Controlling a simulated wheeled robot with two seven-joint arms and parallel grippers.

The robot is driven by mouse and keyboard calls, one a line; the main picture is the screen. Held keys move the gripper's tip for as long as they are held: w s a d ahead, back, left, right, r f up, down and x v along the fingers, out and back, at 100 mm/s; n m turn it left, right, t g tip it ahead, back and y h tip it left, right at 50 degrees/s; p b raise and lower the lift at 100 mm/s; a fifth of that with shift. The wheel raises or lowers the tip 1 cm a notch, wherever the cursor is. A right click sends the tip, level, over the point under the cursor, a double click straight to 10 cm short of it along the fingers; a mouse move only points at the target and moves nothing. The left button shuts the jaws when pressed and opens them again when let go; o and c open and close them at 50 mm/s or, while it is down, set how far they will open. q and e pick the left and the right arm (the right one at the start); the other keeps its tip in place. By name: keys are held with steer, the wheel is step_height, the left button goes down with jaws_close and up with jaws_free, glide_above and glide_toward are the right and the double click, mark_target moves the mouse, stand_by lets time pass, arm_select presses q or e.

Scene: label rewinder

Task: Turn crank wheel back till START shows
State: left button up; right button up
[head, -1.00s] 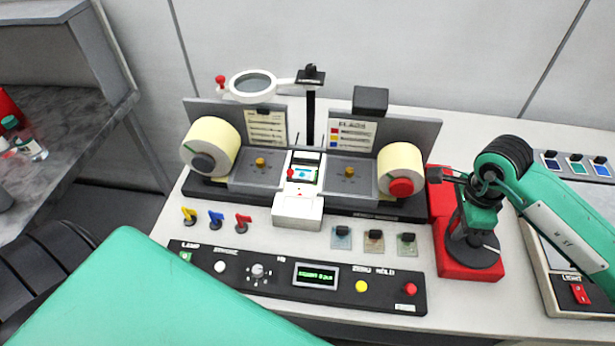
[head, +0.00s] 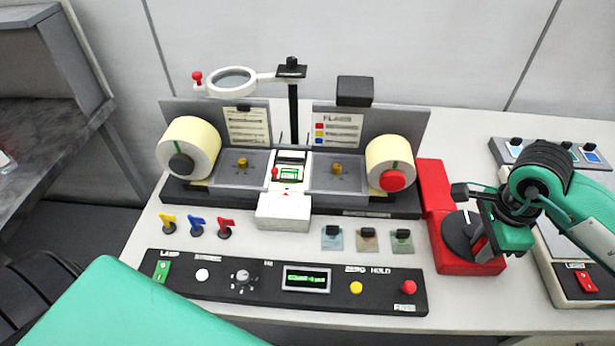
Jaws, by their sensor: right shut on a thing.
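The crank wheel (head: 456,232) is a dark disc with a white mark, on a red block (head: 434,180) at the right of the rewinder. My right gripper (head: 480,218) is over the wheel's right side, shut on what appears to be its handle, mostly hidden by the jaws. Two cream label rolls (head: 198,142) (head: 385,155) flank the middle unit. Its small window (head: 289,174) shows a green label whose text is too small to read. The green display (head: 306,278) on the front panel shows a count I cannot read surely. My left gripper is out of view.
The black front panel (head: 230,292) carries knobs and buttons. Three coloured flags (head: 197,226) and three small clips (head: 367,240) stand behind it. A magnifier (head: 232,82) stands above. A device with a red switch (head: 586,282) sits close right of my right gripper.

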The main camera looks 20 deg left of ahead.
steer(key=shift+s+a+f, duration=0.1)
stand_by(0.6)
steer(key=o, duration=0.8)
steer(key=shift+w+r+p, duration=0.2)
steer(key=shift+r+p, duration=0.35)
steer(key=shift+r, duration=0.7)
steer(key=shift+s+r+p, duration=0.1)
steer(key=shift+r+p, duration=1.1)
steer(key=shift+r, duration=2.15)
